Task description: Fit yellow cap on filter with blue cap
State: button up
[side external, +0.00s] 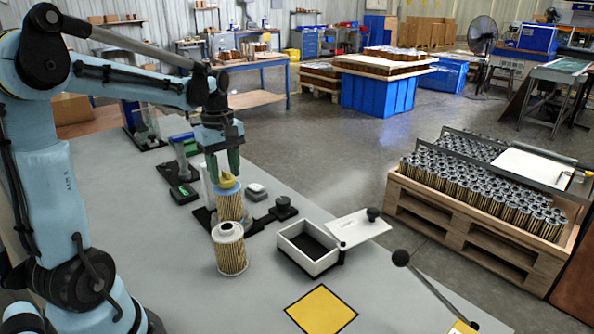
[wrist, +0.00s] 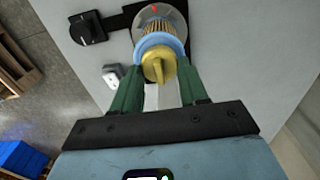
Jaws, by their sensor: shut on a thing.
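My gripper (side external: 228,163) is shut on the yellow cap (side external: 228,183), with its green fingers pointing down. The cap is at the top of the filter with the blue cap (side external: 229,202), which stands upright in a dark fixture. In the wrist view the yellow cap (wrist: 158,66) shows between the fingertips (wrist: 158,78), in front of the pale blue cap (wrist: 157,43). The pleated filter body (wrist: 158,22) shows beyond it. I cannot tell whether the yellow cap is fully seated. A second filter (side external: 230,250) with a white top stands upright in front, clear of my gripper.
An open white box (side external: 308,262) with its lid (side external: 357,229) lies right of the filters. A yellow square (side external: 321,310) marks the front of the table. Black knobbed fixtures (side external: 283,207) stand nearby. A pallet of filters (side external: 475,190) stands on the floor at right.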

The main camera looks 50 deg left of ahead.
jog(key=o, duration=1.3)
jog(key=shift+r, duration=0.15)
jog(key=shift+r, duration=0.85)
jog(key=shift+r, duration=3.25)
jog(key=shift+d, duration=0.1)
